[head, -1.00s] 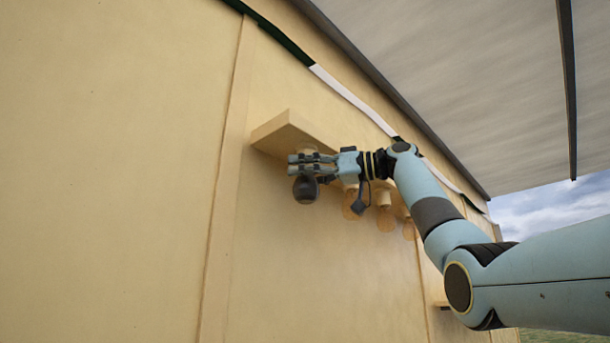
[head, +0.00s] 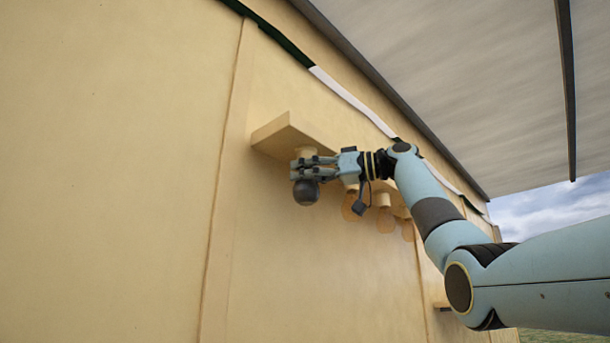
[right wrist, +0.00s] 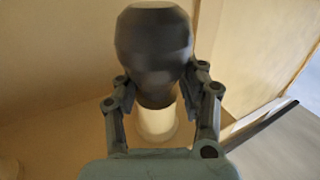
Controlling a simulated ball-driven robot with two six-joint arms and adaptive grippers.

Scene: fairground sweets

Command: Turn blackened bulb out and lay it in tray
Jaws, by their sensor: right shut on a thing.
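The blackened bulb (head: 306,193) hangs below a pale socket (head: 306,152) at the near end of the wooden board. My right gripper (head: 300,170) is shut on it near its neck. In the right wrist view the dark bulb (right wrist: 153,42) sits between both fingers of the gripper (right wrist: 160,78), with the pale socket (right wrist: 157,122) behind its neck. I cannot tell whether the bulb's base is still in the socket. The tray and my left gripper are not in view.
The wooden board (head: 283,130) juts from the cream wall (head: 120,170). Several amber bulbs hang from it, such as one (head: 386,220) beside my right wrist. A grey awning (head: 470,80) spreads above right. Space below the dark bulb is clear.

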